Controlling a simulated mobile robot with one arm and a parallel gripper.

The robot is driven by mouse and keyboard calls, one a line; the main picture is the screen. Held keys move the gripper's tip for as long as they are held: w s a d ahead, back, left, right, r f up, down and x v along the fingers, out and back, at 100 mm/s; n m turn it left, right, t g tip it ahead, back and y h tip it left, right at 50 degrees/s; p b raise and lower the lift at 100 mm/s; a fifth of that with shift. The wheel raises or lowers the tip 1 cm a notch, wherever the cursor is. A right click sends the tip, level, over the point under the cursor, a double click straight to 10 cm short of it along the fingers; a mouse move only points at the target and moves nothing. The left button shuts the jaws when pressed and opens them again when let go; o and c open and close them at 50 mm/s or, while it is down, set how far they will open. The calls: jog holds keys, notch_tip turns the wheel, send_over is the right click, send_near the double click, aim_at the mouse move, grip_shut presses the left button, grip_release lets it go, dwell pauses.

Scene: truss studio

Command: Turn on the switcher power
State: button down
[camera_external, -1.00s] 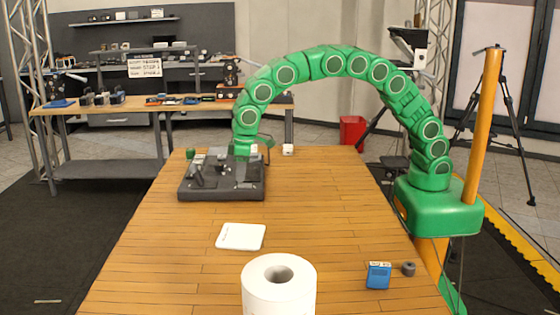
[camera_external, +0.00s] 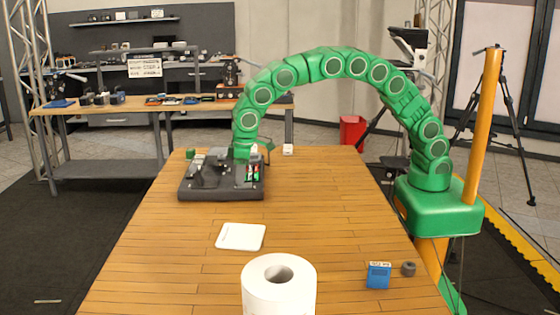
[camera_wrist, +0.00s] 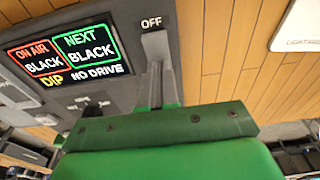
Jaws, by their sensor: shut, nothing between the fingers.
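The switcher (camera_external: 190,191) is a dark grey console at the far left of the table. Its small screen (camera_external: 253,173) is lit red and green. In the wrist view the lit screen (camera_wrist: 85,45) reads ON AIR BLACK, NEXT BLACK, DIP and NO DRIVE. A light grey lever (camera_wrist: 155,45) stands on the panel just below the word OFF. My gripper (camera_external: 243,154) is shut and empty at the switcher's back right. In the wrist view its green tip (camera_wrist: 156,90) is at the lever's lower part; I cannot tell whether they touch. The gripper hides the lever's lower end and panel around it.
A white flat pad (camera_external: 241,237) lies mid-table, with a white paper roll (camera_external: 279,293) nearer the camera. A blue box (camera_external: 378,275) and a small grey ring (camera_external: 408,268) lie at the right front. A small white block (camera_external: 288,149) stands at the back edge. The table's middle right is clear.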

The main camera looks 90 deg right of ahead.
aim_at(250, 183)
jog(key=shift+s+r, duration=0.15)
jog(key=shift+s, duration=0.65)
notch_tip(250, 183, up, 14)
jog(key=s, duration=0.1)
jog(key=shift+s, duration=0.3)
dwell(0.4)
